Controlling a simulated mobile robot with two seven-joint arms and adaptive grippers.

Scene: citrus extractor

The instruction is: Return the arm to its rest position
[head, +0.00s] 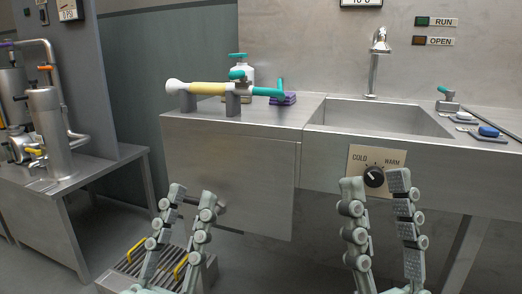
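My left gripper (192,194) is open and empty at the lower left of the head view. It points up in front of the counter's cabinet front, its fingers apart. My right gripper (376,183) is open and empty at the lower right, in front of the sink. Its fingertips appear on either side of the black COLD/WARM dial (373,177). No contact with the dial shows, and the distance to it is hard to judge. Both arms reach out of view at the bottom edge.
The steel counter (290,116) holds a yellow and white extractor tube (208,88) with teal handles, a white bottle, and purple sponges. The sink (380,118) has a tall faucet. A low slatted crate with yellow handles (137,249) stands behind my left gripper. Piping stands left.

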